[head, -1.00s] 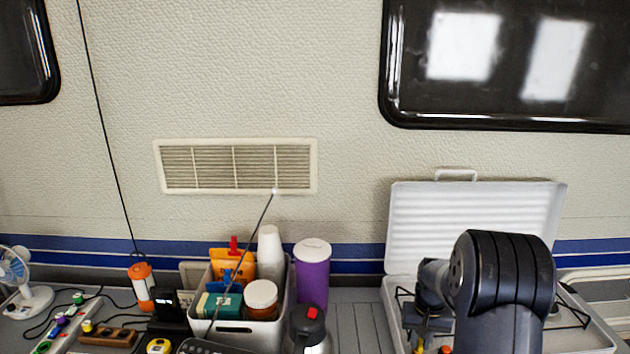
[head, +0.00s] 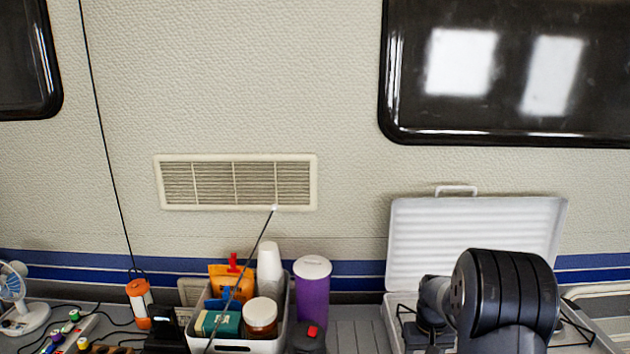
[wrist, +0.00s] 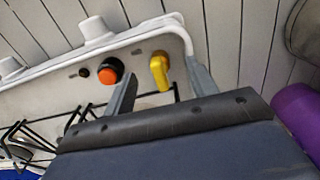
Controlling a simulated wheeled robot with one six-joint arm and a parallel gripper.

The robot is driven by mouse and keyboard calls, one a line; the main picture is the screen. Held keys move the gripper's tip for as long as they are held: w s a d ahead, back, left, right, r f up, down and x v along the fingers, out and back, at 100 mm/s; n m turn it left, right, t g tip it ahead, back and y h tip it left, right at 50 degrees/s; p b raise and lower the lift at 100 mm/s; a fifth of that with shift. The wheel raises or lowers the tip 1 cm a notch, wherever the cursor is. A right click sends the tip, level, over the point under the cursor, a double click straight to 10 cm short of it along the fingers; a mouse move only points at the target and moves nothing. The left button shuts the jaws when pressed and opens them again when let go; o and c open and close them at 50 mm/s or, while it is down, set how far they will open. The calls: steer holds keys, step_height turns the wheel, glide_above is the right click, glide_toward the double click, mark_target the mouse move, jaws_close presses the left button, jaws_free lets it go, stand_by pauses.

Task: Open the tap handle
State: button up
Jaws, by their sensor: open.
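The yellow tap handle (wrist: 160,71) is on the front panel of a white stove unit in the wrist view. My gripper (wrist: 161,70) is open, with one grey finger on each side of the handle in the picture. I see a gap on both sides and cannot tell how far the fingers reach in depth. The handle is not visible in the head view, where my dark arm (head: 505,300) stands in front of the open white case stove (head: 475,235).
An orange and black knob (wrist: 109,71) sits just left of the handle, close to the left finger. Black wire racks (wrist: 88,115) lie on the stove. A purple container (head: 312,290) and a filled caddy (head: 280,320) stand to the left in the head view.

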steer(key=shift+r, duration=0.1)
stand_by(0.3)
steer(key=shift+r+p, duration=2.25)
steer(key=shift+r, duration=1.2)
step_height(320, 180, down, 8)
steer(key=b, duration=0.5)
steer(key=shift+r, duration=0.45)
steer(key=shift+p, duration=0.3)
